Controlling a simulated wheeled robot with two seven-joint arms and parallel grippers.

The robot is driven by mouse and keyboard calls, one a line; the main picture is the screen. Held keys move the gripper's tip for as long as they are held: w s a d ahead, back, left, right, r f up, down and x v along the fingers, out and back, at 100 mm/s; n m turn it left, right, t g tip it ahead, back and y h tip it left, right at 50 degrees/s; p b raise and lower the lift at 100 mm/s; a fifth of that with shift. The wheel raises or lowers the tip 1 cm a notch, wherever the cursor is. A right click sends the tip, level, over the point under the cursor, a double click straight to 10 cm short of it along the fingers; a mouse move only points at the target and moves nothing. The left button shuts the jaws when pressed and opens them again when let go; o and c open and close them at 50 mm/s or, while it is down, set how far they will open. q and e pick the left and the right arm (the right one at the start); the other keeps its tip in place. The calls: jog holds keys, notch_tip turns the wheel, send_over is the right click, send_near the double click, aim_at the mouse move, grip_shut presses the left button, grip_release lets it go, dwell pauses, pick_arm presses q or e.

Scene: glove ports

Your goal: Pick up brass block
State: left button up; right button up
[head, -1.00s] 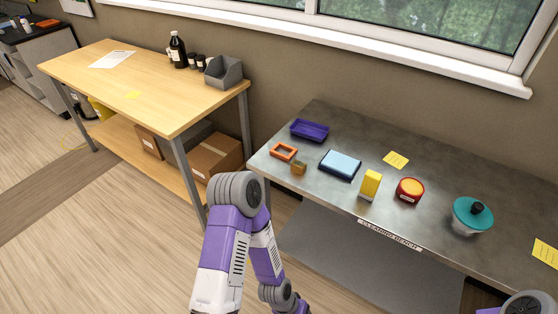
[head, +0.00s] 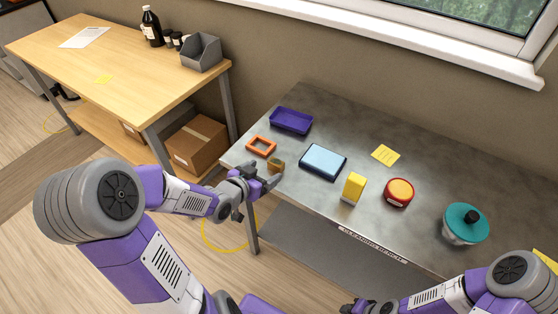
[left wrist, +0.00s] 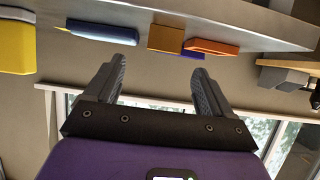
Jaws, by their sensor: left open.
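The small brass block (head: 276,164) sits near the front left edge of the grey metal bench. My left gripper (head: 268,184) is open and empty just in front of the block in the head view, with its fingers pointing toward the bench. In the upside-down left wrist view, the brass block (left wrist: 166,38) shows beyond the gap between the two spread fingers (left wrist: 161,68), apart from both. My right gripper (head: 357,306) is only partly visible at the bottom edge of the head view, and its jaws cannot be made out.
An orange frame (head: 261,146) lies just left of the block, with a purple tray (head: 291,121) behind. A blue-topped box (head: 323,161), yellow block (head: 353,188), red round container (head: 398,193) and teal-lidded jar (head: 465,223) stand to the right. A wooden table (head: 110,75) is at left.

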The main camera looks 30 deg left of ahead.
aim_at(276, 161)
pick_arm(q)
jog(key=shift+p+x, duration=0.9)
jog(key=x, duration=0.1)
jog(key=b+x, duration=0.1)
jog(key=x, duration=0.3)
jog(key=shift+w+a+b, duration=0.25)
jog(key=shift+a+b, duration=0.05)
jog(key=shift+b, duration=0.05)
jog(key=shift+r, duration=0.1)
jog(key=c, duration=1.5)
